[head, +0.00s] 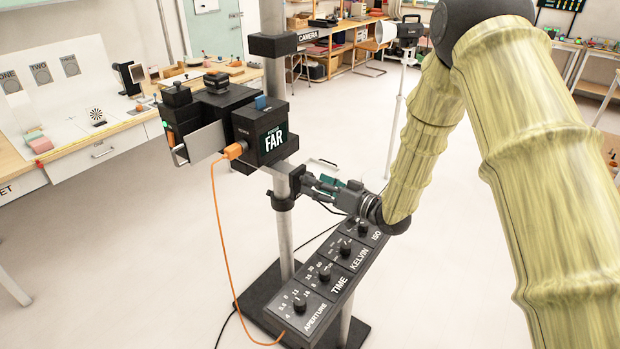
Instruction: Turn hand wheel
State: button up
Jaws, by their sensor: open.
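No hand wheel can be made out clearly in the head view. My gripper (306,187) is open at the middle of the picture, pointing left towards the metal post. Its fingertips are close to a black clamp (284,200) on the post, and I cannot tell whether they touch it. The black camera unit (265,132) with the word FAR on its side is above and left of the gripper. The gripper and post may hide small parts behind them.
A control panel (318,287) with several knobs, marked APERTURE, TIME, KELVIN and ISO, is below my gripper. An orange cable (222,230) hangs from the camera unit. A white bench (60,120) stands at left. Open floor (120,250) lies at lower left.

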jog(key=shift+p+x, duration=0.3)
jog(key=shift+x, duration=0.95)
jog(key=shift+s, duration=0.1)
jog(key=c, duration=1)
jog(key=shift+f+n+b, duration=0.1)
jog(key=shift+n+b, duration=0.3)
jog(key=shift+b, duration=0.15)
